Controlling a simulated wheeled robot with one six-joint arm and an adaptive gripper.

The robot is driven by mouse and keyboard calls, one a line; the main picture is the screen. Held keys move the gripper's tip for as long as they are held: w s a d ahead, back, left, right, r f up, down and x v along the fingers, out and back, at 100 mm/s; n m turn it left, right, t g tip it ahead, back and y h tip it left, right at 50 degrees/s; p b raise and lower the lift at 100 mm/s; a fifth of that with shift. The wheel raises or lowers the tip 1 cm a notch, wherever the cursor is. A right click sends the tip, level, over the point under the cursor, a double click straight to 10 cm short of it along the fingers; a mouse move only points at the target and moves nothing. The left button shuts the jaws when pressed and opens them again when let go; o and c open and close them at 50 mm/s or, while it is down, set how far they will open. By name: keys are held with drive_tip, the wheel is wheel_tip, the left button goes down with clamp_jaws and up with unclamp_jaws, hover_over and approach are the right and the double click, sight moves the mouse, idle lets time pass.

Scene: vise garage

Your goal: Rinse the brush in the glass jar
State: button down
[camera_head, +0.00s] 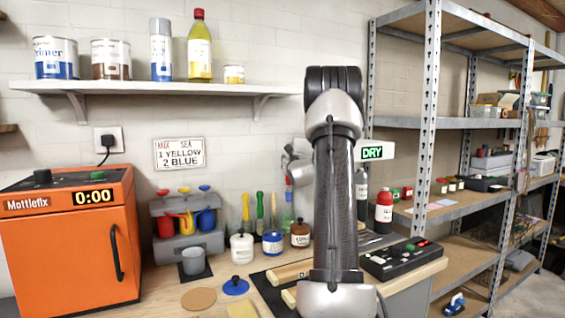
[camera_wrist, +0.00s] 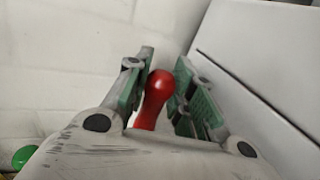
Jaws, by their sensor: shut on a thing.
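In the wrist view my gripper (camera_wrist: 164,58) is shut on a rounded red handle (camera_wrist: 157,92), which I take to be the brush's. Its green-padded fingers stand on either side of it. The bristle end is not visible. A brown jar (camera_head: 300,234) with a white label stands on the bench just left of my arm.
A white jar (camera_head: 242,248) and a blue-labelled jar (camera_head: 272,243) stand beside the brown one. Upright coloured handles (camera_head: 260,206) are behind them. An orange oven (camera_head: 62,245) is at left, a black control box (camera_head: 402,258) at right. A shelf (camera_head: 150,88) with cans hangs above.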

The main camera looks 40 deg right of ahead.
sight(289, 188)
drive_tip(key=shift+f, duration=5.5)
drive_tip(key=shift+r, duration=5.15)
drive_tip(key=shift+r, duration=1.9)
drive_tip(key=shift+a+f, duration=0.1)
